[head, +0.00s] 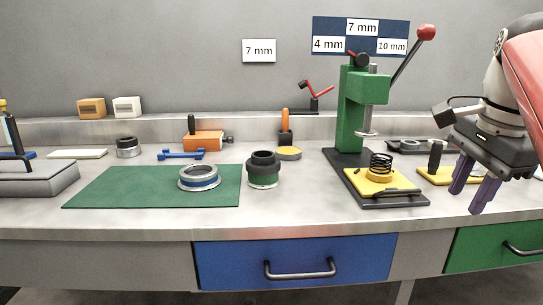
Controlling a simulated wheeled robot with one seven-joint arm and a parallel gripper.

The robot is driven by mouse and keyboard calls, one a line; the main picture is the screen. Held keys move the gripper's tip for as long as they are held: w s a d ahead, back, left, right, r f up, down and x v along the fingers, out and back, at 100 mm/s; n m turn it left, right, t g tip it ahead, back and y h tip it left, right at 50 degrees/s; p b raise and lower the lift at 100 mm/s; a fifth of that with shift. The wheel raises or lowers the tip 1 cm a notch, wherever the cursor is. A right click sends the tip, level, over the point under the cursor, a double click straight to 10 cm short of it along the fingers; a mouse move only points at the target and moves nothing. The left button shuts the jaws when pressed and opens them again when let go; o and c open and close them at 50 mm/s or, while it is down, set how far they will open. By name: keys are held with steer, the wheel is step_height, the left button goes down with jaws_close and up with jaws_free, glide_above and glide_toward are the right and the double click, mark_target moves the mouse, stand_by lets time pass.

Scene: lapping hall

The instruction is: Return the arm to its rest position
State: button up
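My gripper (476,187) shows at the right of the head view, with its purple fingers pointing down. It hangs at the front right of the bench, in front of a yellow plate (437,178) with a dark upright post. Nothing shows between the fingers. They are seen partly from the side, and I cannot tell how far apart they are. My arm comes in from the right edge, and its upper part is out of the picture.
A green press (351,110) with a red-knobbed lever stands left of my gripper; a spring (381,165) sits on its yellow base. A green mat (120,190), a blue-banded ring (198,180) and a dark cylinder (263,172) are further left. Drawers (230,262) line the bench front.

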steer(key=s+a+f+n+t, duration=0.1)
steer(key=s+a+f+n, duration=0.1)
steer(key=a+f+n, duration=0.3)
steer(key=s+a+f+n+t, duration=0.1)
steer(key=s+a+f+n, duration=0.2)
steer(key=f, duration=0.8)
steer(key=s+a+f+n+t, duration=0.1)
steer(key=s+a+f+n, duration=0.2)
steer(key=a+f+n, duration=0.4)
steer(key=shift+s+a+f+n, duration=0.25)
steer(key=shift+f+n, duration=0.3)
steer(key=shift+n, duration=0.35)
